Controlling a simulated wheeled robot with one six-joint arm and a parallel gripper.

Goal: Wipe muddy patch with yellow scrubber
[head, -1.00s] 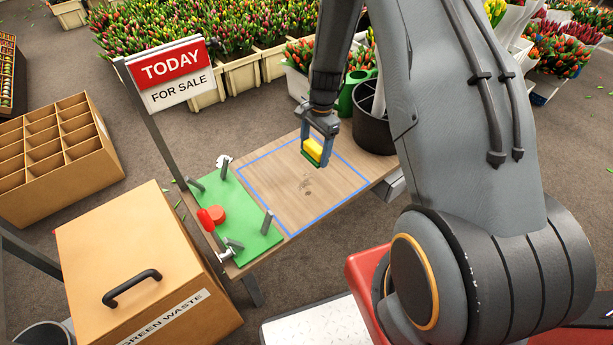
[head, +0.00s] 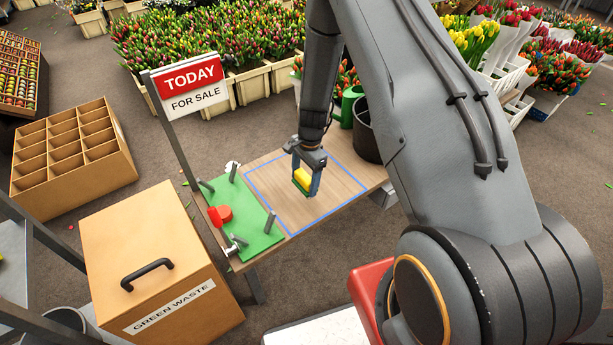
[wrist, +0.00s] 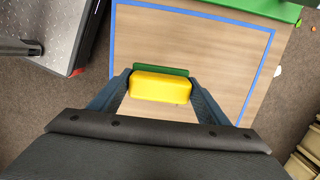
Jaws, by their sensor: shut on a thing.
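The yellow scrubber (head: 303,177) with a green pad underneath is held between the fingers of my gripper (head: 304,183), over the middle of the blue-outlined square. The wrist view also shows the scrubber (wrist: 160,88), gripped on both sides, with a green edge beyond it. It is at or close to the wooden board (head: 345,183); I cannot tell if it touches. No muddy patch shows now. Its spot lies about where the scrubber and gripper are, so it may be hidden.
A green mat (head: 250,222) with grey posts and a red knob (head: 222,214) lies left of the square. A TODAY sign (head: 192,83) rises behind it. A dark pot (head: 367,135) stands at the back right. A GREEN WASTE box (head: 150,255) is front left.

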